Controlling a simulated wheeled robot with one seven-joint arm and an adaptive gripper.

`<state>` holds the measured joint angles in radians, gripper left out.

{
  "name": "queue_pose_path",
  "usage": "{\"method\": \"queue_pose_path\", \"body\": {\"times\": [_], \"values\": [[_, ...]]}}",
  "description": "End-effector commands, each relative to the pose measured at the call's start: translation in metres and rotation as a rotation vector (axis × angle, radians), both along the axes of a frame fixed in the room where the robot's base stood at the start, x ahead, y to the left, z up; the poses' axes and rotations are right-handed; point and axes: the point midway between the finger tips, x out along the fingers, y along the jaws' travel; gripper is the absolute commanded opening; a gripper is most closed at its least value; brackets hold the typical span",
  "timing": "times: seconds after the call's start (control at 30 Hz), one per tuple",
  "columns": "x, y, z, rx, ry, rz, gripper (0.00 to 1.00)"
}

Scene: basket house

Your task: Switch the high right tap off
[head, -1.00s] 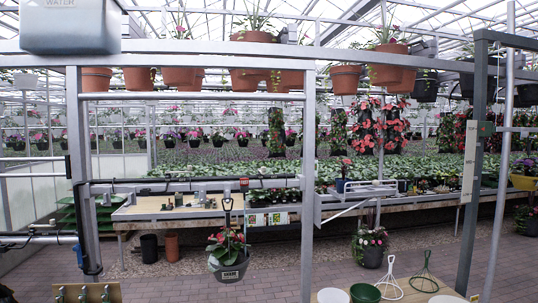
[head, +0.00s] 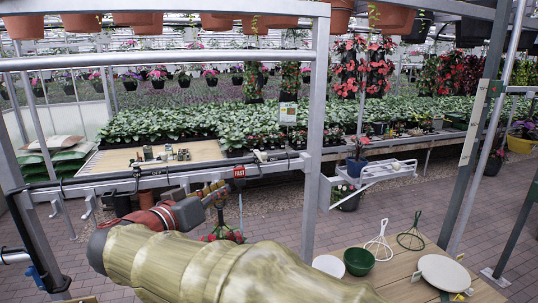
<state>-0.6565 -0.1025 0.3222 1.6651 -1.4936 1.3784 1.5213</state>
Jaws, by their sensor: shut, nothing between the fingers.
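My gripper (head: 214,192) is at the far end of my arm, left of the middle in the head view, in front of the horizontal grey pipe (head: 150,183). Its fingers look small and closed, with nothing seen between them. Small brass-coloured parts (head: 207,188) show right by the fingertips, below the pipe; I cannot tell whether they are the high right tap or whether the gripper touches them. A red FAST label (head: 239,172) is on the pipe just right of the fingertips. The tap's handle position cannot be made out.
A metal post (head: 315,130) stands right of the gripper. A hanging flower pot's plant (head: 222,230) shows partly behind my arm. A wooden table (head: 400,285) at lower right holds a green bowl (head: 359,262) and a round white plate (head: 443,272). Planting benches (head: 160,155) lie behind.

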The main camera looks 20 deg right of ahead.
Motion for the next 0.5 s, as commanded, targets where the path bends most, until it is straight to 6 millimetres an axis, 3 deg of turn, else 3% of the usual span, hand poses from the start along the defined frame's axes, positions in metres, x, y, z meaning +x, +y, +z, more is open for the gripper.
{"method": "queue_pose_path", "body": {"times": [0.03,0.13,0.5], "values": [[0.000,-0.001,0.015,0.025,-0.078,-0.013,0.00],[-0.001,-0.004,0.030,0.078,-0.197,-0.035,0.00],[-0.004,-0.008,0.032,0.180,-0.312,-0.061,0.00]]}}
